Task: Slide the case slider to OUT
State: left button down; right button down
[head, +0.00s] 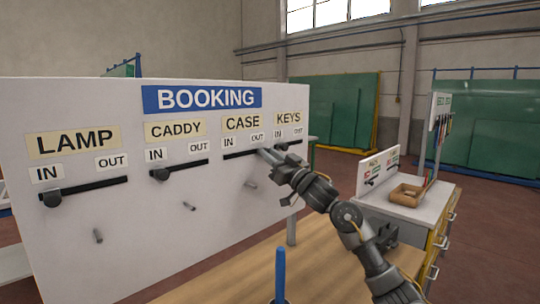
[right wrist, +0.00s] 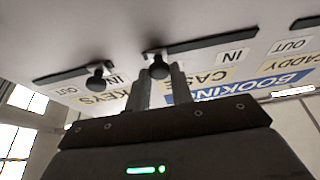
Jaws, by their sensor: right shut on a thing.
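The white booking board (head: 150,240) stands in front of me with the CASE label (head: 242,123) and its IN and OUT tags. The dark CASE slot (head: 238,154) runs below them. My right gripper (head: 266,153) reaches to the slot's right end, under OUT, and covers the knob in the head view. In the right wrist view, turned upside down, the black case slider knob (right wrist: 158,68) sits between the two fingers of my right gripper (right wrist: 161,76), at the slot end away from IN. The fingers are shut on it. My left gripper is out of view.
The LAMP knob (head: 52,199) and CADDY knob (head: 161,174) sit at their IN ends. The KEYS knob (head: 281,146) is close right of my gripper. Several pegs stick out lower on the board. A blue rod (head: 280,275) stands by the wooden table (head: 225,287).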

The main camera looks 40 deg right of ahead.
jog(key=shift+d+r, duration=0.1)
jog(key=shift+d, duration=0.05)
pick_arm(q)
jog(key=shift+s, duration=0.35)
pick_arm(e)
jog(key=c, duration=1.2)
grip_release()
jog(key=shift+d, duration=0.1)
jog(key=shift+c, duration=0.2)
pick_arm(q)
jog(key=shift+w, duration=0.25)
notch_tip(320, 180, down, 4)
jog(key=b, duration=0.4)
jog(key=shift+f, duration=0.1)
pick_arm(e)
jog(key=v, duration=1.1)
